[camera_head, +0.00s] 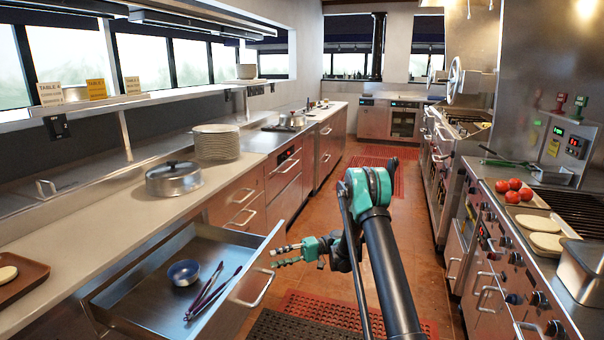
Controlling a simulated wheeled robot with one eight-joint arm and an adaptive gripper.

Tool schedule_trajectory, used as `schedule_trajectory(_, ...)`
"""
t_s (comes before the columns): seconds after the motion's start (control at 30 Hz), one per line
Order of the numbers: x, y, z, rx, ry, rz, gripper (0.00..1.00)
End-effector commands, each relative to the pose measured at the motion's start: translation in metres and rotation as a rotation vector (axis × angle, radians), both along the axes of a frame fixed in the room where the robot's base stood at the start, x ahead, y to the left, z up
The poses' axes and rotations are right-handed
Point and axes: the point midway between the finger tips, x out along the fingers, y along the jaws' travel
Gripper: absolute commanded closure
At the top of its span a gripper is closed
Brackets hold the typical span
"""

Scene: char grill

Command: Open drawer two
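A steel drawer (135,292) stands pulled out of the left counter at the lower left. A blue bowl (184,272) and dark tongs (212,294) lie inside it. Its front panel faces the aisle and carries a curved metal handle (252,288). More closed drawers with bar handles (241,217) sit in the same counter farther back. I see no numbers on the drawers. My gripper (281,255), teal and black, is just right of the open drawer's front, above its handle. Its two fingers point left and are apart, with nothing between them. I cannot tell whether they touch the panel.
The counter above holds a lidded pot (173,179) and a plate stack (216,143). A stove line with tomatoes (513,191) and round flat breads (545,242) bounds the aisle on the right. Red mats (330,308) lie on the floor. The aisle behind my arm is clear.

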Motion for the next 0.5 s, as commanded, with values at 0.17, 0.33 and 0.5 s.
schedule_trajectory(0.17, -0.0005, -0.0002, 0.0, -0.006, 0.0, -0.001, 0.64)
schedule_trajectory(0.33, -0.0007, -0.0003, 0.0016, -0.023, -0.001, -0.01, 0.64)
schedule_trajectory(0.5, -0.0016, -0.0005, 0.0055, -0.042, -0.002, -0.019, 0.64)
